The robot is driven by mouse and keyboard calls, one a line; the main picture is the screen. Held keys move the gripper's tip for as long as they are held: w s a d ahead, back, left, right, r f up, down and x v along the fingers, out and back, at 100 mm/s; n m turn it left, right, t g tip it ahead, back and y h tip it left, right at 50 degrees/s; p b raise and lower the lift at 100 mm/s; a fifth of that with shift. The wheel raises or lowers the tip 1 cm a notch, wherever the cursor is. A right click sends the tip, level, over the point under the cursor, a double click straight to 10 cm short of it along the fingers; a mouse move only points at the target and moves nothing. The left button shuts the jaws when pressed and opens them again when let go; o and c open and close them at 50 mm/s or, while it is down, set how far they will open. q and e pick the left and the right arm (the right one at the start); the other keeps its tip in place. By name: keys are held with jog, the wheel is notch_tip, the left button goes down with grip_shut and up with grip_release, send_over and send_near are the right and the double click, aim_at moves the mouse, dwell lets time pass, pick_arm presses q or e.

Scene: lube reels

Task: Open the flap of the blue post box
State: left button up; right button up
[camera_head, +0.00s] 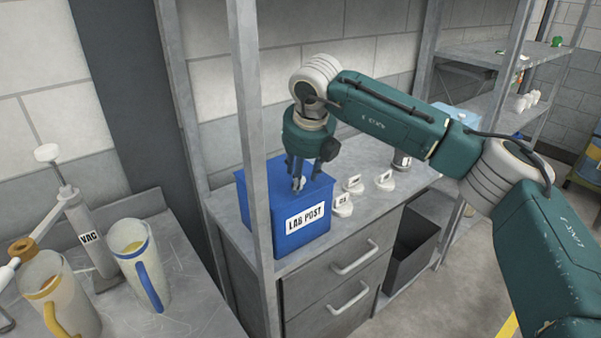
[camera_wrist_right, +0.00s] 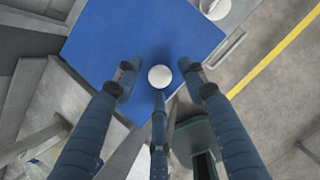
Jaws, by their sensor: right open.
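The blue post box (camera_head: 264,222) stands on a grey bench, with a white "LAB POST" label on its front. Its blue top flap (camera_wrist_right: 139,28) looks flat and shut, and has a round white knob (camera_wrist_right: 159,76) near one edge. My right gripper (camera_head: 299,178) points down over the flap from above. In the right wrist view its fingers are open and spread around the knob; I cannot tell whether they touch it. In the head view the fingers partly cover the knob. My left gripper is not in view.
A grey shelf post (camera_head: 255,140) rises close in front of the box's left side. Several small white labelled items (camera_head: 343,205) sit on the bench to its right. A mug with a blue handle (camera_head: 140,262) and a "VAC" cylinder (camera_head: 90,238) stand on the left bench.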

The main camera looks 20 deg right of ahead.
jog(key=shift+c, duration=1.3)
grip_shut()
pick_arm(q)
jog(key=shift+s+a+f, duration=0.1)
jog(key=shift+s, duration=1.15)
pick_arm(e)
jog(key=shift+r, duration=0.1)
